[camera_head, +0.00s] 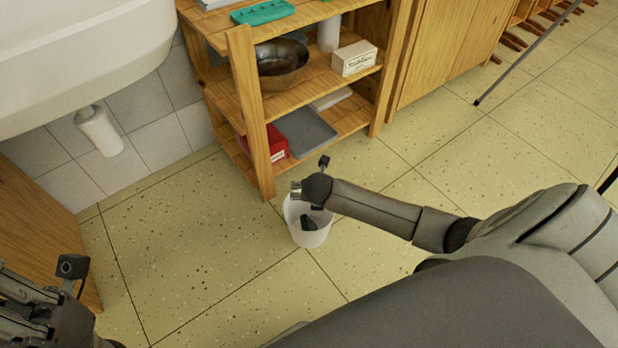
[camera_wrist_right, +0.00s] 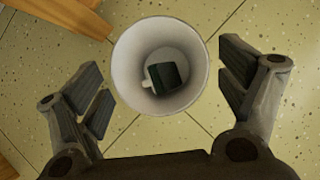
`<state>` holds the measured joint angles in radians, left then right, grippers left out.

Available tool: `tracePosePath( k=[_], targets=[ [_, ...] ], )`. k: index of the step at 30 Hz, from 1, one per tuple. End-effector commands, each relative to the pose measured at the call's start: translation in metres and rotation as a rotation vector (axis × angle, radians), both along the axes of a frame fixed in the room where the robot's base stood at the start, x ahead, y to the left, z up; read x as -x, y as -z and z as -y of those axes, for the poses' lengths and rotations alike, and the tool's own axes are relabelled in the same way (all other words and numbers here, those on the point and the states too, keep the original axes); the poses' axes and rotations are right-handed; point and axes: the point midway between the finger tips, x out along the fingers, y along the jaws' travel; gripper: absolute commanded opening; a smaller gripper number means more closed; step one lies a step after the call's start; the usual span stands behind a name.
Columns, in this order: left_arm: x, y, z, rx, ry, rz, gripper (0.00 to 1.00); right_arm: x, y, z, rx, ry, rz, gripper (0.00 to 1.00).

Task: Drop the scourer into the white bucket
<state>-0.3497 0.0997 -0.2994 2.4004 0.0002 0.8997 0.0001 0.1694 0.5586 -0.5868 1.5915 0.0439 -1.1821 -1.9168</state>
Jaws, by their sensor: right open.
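The white bucket (camera_head: 309,240) stands upright on the floor beside the front leg of the wooden shelf. It fills the middle of the right wrist view (camera_wrist_right: 192,62), seen from above. A dark item with a pale edge, apparently the scourer (camera_wrist_right: 170,75), is inside the bucket; it also shows dark in the head view (camera_head: 308,222). My right gripper (camera_head: 306,198) is over the bucket's mouth. In the wrist view its fingers are spread wide on either side of the bucket, with nothing between them in their grip. My left gripper (camera_head: 28,308) is partly visible at the lower left; its fingertips are unclear.
The wooden shelf (camera_head: 248,110) stands close behind the bucket, holding a dark bowl (camera_head: 281,62), a pale box (camera_head: 354,58) and a grey tray (camera_head: 305,132). A white sink (camera_head: 75,60) hangs at upper left. Tiled floor (camera_head: 200,255) is clear around the bucket.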

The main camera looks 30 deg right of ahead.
Motion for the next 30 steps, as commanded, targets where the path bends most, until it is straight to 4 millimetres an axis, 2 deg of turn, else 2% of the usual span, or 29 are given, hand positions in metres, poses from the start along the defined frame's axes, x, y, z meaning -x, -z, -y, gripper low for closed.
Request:
tracePosePath(
  k=[9, 15, 21, 30],
  targets=[
    [0.000, 0.000, 0.000, 0.000, 0.000, 0.000, 0.00, 0.025, -0.048, -0.015, 0.001, -0.003, 0.003, 0.91],
    [0.000, 0.000, 0.000, 0.000, 0.000, -0.001, 0.00, 0.039, -0.073, -0.023, 0.001, -0.001, 0.002, 0.91],
    [0.000, 0.000, 0.000, 0.000, 0.001, -0.001, 0.00, 0.046, -0.085, -0.027, 0.001, -0.002, 0.000, 0.91],
    [0.000, 0.000, 0.000, 0.000, 0.001, -0.001, 0.00, 0.047, -0.087, -0.027, 0.001, 0.000, -0.001, 0.91]
  ],
)
